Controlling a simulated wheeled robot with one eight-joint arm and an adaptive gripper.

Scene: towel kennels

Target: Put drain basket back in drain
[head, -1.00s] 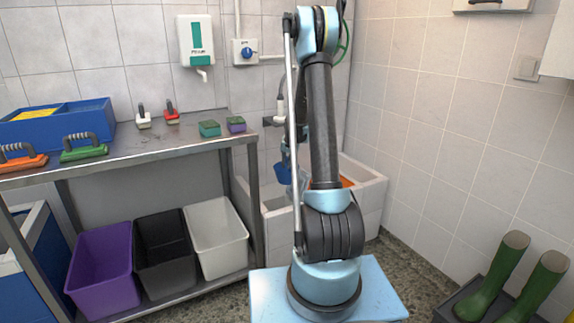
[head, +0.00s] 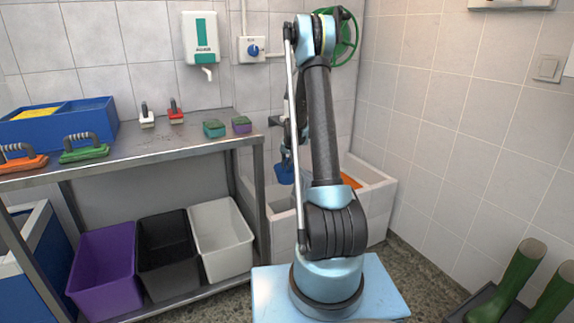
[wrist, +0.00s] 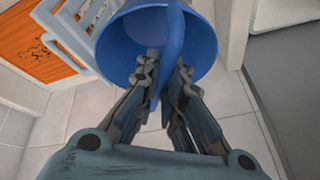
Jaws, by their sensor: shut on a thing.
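The blue drain basket (wrist: 203,42) is a round, open cup with a bar across its middle. In the wrist view my gripper (wrist: 167,66) is shut on this bar. In the head view the basket (head: 284,173) hangs below my gripper, over or near the left end of the white tiled basin (head: 376,198). My arm partly hides the basin. I cannot make out the drain opening in either view.
An orange panel (wrist: 45,48) and a grey-blue slatted piece (wrist: 92,22) lie left of the basket. A steel table (head: 165,140) with brushes and sponges stands left, above several bins. Green boots (head: 520,270) stand at lower right.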

